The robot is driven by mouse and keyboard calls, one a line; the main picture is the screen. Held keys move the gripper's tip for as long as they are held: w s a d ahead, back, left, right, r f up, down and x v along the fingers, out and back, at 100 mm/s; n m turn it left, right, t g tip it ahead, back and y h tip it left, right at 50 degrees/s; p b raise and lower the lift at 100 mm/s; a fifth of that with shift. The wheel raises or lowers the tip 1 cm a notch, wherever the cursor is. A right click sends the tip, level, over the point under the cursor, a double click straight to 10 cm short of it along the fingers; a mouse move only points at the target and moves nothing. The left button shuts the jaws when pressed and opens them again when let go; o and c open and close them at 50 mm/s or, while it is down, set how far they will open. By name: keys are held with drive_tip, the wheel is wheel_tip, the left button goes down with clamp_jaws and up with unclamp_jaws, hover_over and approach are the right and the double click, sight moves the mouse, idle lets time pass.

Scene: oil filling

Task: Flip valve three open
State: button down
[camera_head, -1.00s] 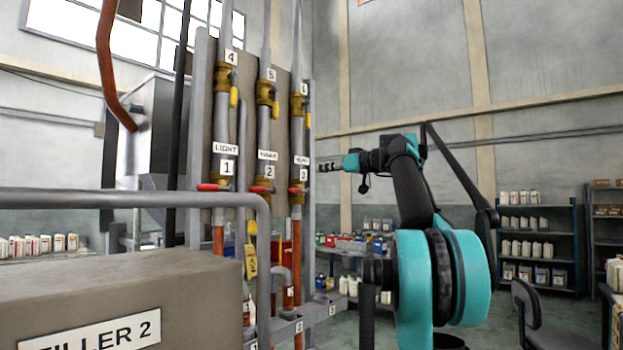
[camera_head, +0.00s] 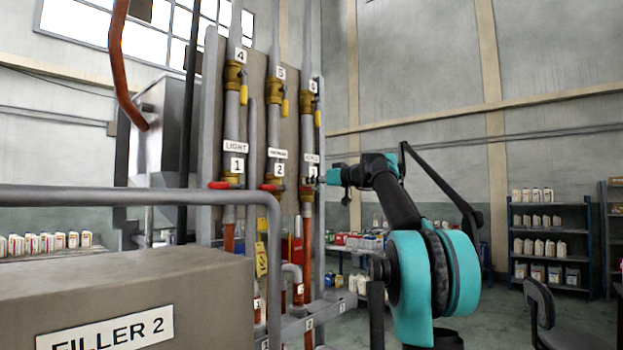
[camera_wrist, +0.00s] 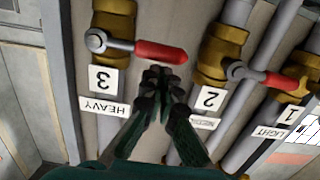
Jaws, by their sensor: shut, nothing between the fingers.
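Valve three shows in the wrist view as a brass body (camera_wrist: 113,22) with a red handle (camera_wrist: 160,52) on a grey pivot. The handle lies crosswise to its pipe and points toward valve two. The label "3" (camera_wrist: 103,79) and "HEAVY" sit beside it, upside down in this view. My gripper (camera_wrist: 157,74) has its fingertips together, empty, right beside the red handle's free half; I cannot tell whether they touch it. In the head view my gripper (camera_head: 318,181) is at valve three (camera_head: 307,196) and partly hides its label; the handle is hard to make out there.
Valve two (camera_wrist: 222,50) and its red handle (camera_wrist: 263,78) are close beside my gripper, with valve one (camera_wrist: 302,76) beyond. The filler box (camera_head: 130,295) and a grey rail (camera_head: 130,197) stand in the foreground. Shelves (camera_head: 543,240) stand far right.

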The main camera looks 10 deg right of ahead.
drive_tip(key=shift+f+n, duration=0.35)
drive_tip(key=shift+n, duration=0.15)
idle(0.3)
drive_tip(key=shift+s+a+f+n, duration=0.15)
drive_tip(key=shift+f+n, duration=0.55)
drive_tip(key=shift+n, duration=0.2)
drive_tip(key=w+d+f+n, duration=0.4)
drive_tip(key=f+n, duration=0.2)
drive_tip(key=f, duration=0.2)
drive_tip(key=shift+d+f, duration=0.15)
drive_tip(key=shift+d, duration=0.05)
idle(0.7)
